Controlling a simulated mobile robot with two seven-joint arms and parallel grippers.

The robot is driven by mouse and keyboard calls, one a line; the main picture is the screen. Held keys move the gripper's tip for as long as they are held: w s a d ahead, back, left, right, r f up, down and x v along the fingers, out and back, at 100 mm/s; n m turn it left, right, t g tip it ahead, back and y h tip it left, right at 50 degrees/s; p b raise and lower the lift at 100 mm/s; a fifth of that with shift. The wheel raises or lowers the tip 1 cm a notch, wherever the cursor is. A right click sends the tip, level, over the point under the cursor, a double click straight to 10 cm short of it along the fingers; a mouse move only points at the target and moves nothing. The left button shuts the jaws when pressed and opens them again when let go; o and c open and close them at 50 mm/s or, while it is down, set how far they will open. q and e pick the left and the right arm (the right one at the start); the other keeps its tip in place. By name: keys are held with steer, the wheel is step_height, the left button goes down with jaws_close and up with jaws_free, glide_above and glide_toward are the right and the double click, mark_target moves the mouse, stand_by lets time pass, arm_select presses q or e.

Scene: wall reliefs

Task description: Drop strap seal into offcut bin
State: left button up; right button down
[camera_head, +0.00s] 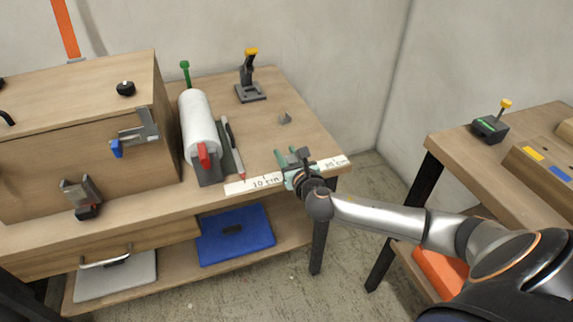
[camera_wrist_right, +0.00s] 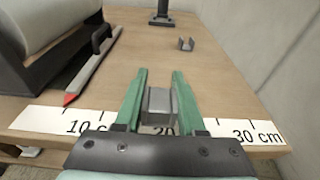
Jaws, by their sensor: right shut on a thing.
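My right gripper (camera_head: 290,162) reaches over the front right part of the wooden bench (camera_head: 268,147), above the printed ruler strip. In the right wrist view its green fingers (camera_wrist_right: 160,84) are shut on a small grey metal strap seal (camera_wrist_right: 160,101). In the head view the gripper hides this piece. A second small grey U-shaped seal (camera_head: 285,119) lies on the bench beyond the gripper; it also shows in the right wrist view (camera_wrist_right: 186,44). I cannot make out an offcut bin in either view. My left gripper is not in view.
A white roll (camera_head: 199,122) in a dark holder and a grey red-tipped marker (camera_head: 233,146) lie left of the gripper. A black stand with yellow top (camera_head: 249,78) is at the back. A second table (camera_head: 475,150) stands right, across a floor gap.

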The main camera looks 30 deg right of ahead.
steer(key=shift+s+a+f+b, duration=0.1)
steer(key=shift+f+b, duration=0.25)
steer(key=shift+f, duration=1.05)
steer(key=c, duration=0.5)
jaws_free()
steer(key=shift+r, duration=0.1)
